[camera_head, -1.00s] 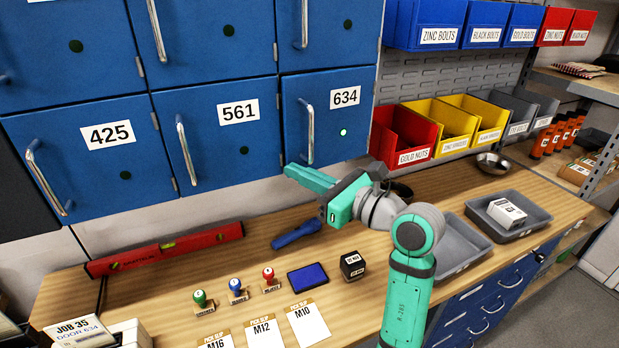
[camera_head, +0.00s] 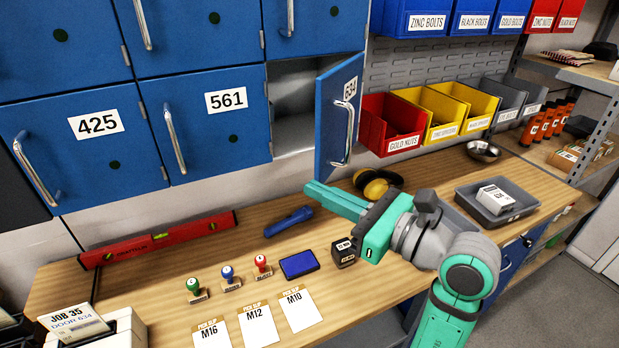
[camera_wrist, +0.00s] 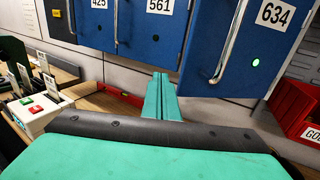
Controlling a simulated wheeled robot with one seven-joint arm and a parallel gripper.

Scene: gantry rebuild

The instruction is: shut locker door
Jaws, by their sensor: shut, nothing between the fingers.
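The blue locker door 634 (camera_head: 332,115) stands ajar at an angle, and its compartment (camera_head: 292,110) shows grey and open to the left of it. It has a silver bar handle (camera_head: 344,131). My gripper (camera_head: 312,190) is shut and empty, with its teal fingers just below the door's bottom edge in the head view; I cannot tell whether they touch it. In the wrist view the fingers (camera_wrist: 160,98) point at the lockers, left of and below door 634 (camera_wrist: 250,50), which shows its handle and a green light.
Doors 561 (camera_head: 205,125) and 425 (camera_head: 75,160) are shut. Below, the workbench (camera_head: 270,215) holds a blue torch (camera_head: 290,222), a red level (camera_head: 165,241), stamps and ear defenders (camera_head: 376,184). A red bin (camera_head: 388,125) hangs close right of the door.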

